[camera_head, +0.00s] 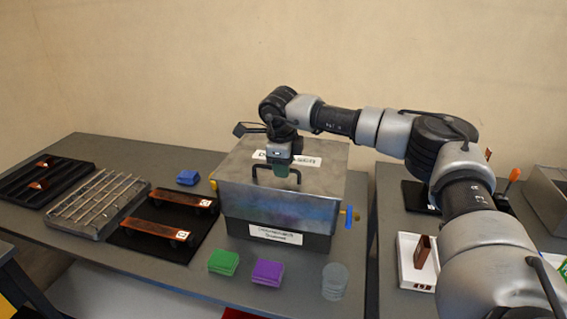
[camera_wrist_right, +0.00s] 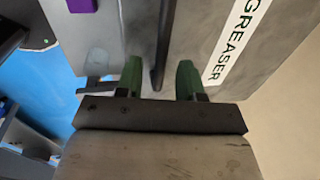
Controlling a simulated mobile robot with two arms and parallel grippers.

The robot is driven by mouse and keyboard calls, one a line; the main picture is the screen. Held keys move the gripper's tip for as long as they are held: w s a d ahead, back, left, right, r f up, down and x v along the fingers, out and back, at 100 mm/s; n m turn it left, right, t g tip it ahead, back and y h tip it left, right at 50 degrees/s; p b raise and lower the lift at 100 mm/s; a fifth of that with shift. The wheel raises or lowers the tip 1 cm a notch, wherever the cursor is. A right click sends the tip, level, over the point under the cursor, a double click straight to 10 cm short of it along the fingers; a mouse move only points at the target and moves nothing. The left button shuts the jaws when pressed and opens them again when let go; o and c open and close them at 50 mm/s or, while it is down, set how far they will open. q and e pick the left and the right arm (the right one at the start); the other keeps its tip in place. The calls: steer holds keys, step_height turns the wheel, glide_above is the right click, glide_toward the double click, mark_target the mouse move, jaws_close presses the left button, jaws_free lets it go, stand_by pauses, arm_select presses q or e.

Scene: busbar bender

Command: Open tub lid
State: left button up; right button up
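The grey metal tub (camera_head: 275,212) stands on the table in the middle of the head view, a label on its front. Its lid (camera_head: 325,180) lies flat and closed on top, with a black bar handle (camera_head: 262,166) and a white label. My right gripper (camera_head: 283,171) points down at the handle from above. In the right wrist view, the green fingers of my right gripper (camera_wrist_right: 159,68) are apart, with the dark handle bar (camera_wrist_right: 162,40) between them and a gap on both sides. The lid (camera_wrist_right: 205,40) fills much of this view. My left gripper is not in view.
Green pads (camera_head: 223,262), purple pads (camera_head: 267,272) and clear discs (camera_head: 334,281) lie in front of the tub. A black mat (camera_head: 160,228) with copper bars and a wire rack (camera_head: 97,204) are at left. A white tray (camera_head: 418,265) is on the right table. The wall stands behind.

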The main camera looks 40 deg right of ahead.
jaws_close()
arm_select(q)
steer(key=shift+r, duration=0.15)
arm_select(e)
steer(key=shift+r, duration=0.1)
